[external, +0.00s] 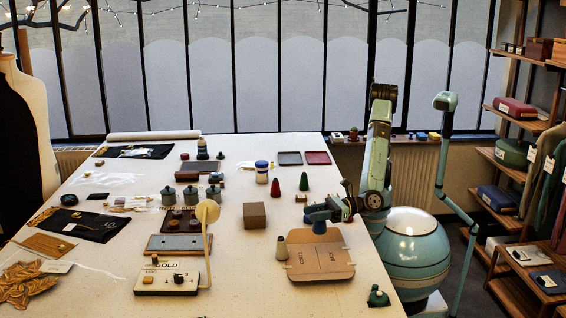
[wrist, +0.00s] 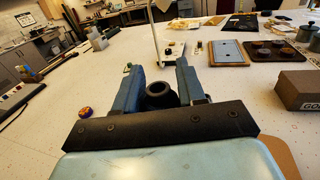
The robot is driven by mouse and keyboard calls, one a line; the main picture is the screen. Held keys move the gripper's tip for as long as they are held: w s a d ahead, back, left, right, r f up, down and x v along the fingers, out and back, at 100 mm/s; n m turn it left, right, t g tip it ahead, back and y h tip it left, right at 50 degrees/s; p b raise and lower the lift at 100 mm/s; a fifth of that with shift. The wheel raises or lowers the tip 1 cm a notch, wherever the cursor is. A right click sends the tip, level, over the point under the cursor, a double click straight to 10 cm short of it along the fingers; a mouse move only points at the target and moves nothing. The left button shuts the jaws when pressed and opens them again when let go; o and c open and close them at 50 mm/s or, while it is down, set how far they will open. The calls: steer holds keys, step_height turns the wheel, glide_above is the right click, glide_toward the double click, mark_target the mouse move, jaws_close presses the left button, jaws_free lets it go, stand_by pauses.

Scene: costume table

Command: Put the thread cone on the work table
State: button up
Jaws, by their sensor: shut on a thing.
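My gripper (external: 318,214) is low over the right part of the white work table (external: 235,275), its jaws shut on a dark blue thread cone (external: 319,228). In the wrist view my gripper (wrist: 158,82) has the cone's dark round end (wrist: 161,96) between its two blue fingers. The rest of the cone is hidden there. In the external view the cone is over the back edge of a flat brown cardboard piece (external: 335,268). I cannot tell whether it touches anything below. A grey-beige cone (external: 282,248), a red cone (external: 275,188) and a green cone (external: 304,182) stand on the table.
A brown box (external: 254,216) stands left of my gripper. A scale marked GOLD (external: 166,283) with a tall lamp-like stem (external: 208,240) is farther left. A small dark green item (external: 378,296) sits near the right edge. Bare table shows around (external: 235,275).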

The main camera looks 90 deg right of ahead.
steer(key=s+a+n+g+y, duration=0.1)
steer(key=s+a+n+y, duration=0.15)
steer(key=a, duration=0.45)
steer(key=s+a+n+g+y, duration=0.2)
steer(key=s+a+y, duration=0.2)
steer(key=a, duration=0.3)
steer(key=shift+w+a+f, duration=1.25)
steer(key=shift+a+f, duration=0.75)
steer(key=shift+f, duration=0.2)
steer(key=shift+w+a+f, duration=1.3)
steer(key=shift+a+f, duration=0.65)
steer(key=shift+f, duration=0.2)
steer(key=shift+w+a+f, duration=1.25)
steer(key=shift+a+f, duration=0.75)
steer(key=shift+f, duration=0.2)
steer(key=shift+f, duration=0.15)
steer(key=o, duration=1.1)
steer(key=shift+c, duration=0.2)
steer(key=v, duration=1.2)
steer(key=shift+s, duration=0.1)
